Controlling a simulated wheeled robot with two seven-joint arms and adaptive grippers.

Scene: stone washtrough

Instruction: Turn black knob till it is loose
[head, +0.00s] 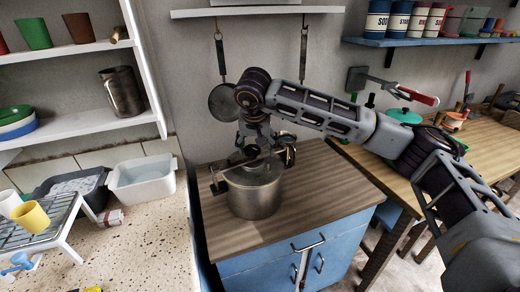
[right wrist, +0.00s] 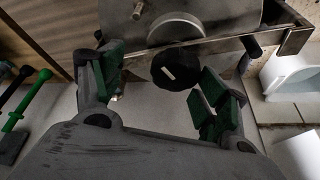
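The black knob (right wrist: 176,68) shows in the right wrist view. It is dark and round with a white mark, and sits below a round metal part. My right gripper (right wrist: 160,84) is open, with green-padded fingers on either side of the knob and gaps between them and it. In the head view my right gripper (head: 256,152) is over the metal pot (head: 255,193) on the wooden top; I cannot pick out the knob there. My left gripper is not in view.
The pot stands on a blue cabinet (head: 285,262) with a wooden top (head: 325,185). A white basin (head: 142,190) and a rack (head: 45,222) are on the speckled counter at left. Pans hang on the wall behind. The wooden top right of the pot is clear.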

